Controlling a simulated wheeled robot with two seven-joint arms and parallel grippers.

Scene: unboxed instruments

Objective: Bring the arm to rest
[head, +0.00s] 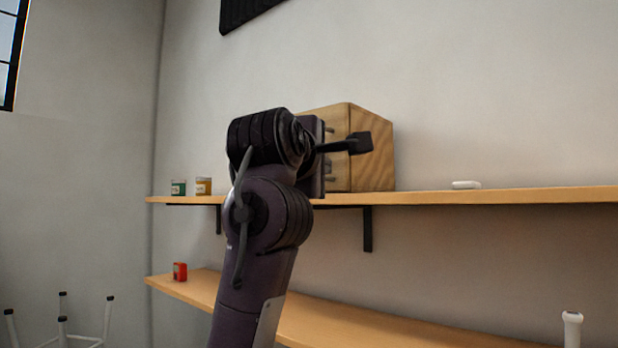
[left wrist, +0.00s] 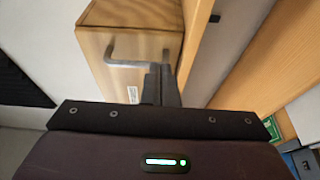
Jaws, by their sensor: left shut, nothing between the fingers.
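My left arm rises in the middle of the head view, bent at the top. My left gripper (head: 360,142) points right, in front of a wooden box (head: 370,150) on the upper shelf (head: 480,197). Its fingers are together with nothing between them; they also show shut in the left wrist view (left wrist: 162,84). That view shows the box (left wrist: 125,80) with a grey bar handle (left wrist: 135,62) close beyond the fingertips. I cannot tell whether the fingers touch it. My arm hides part of the box. My right gripper is not in view.
Two small jars, one green (head: 178,187) and one amber (head: 203,186), stand at the upper shelf's left end. A white object (head: 466,185) lies to the right. A red item (head: 180,271) stands on the lower shelf (head: 340,325). A white stool (head: 62,325) is at lower left.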

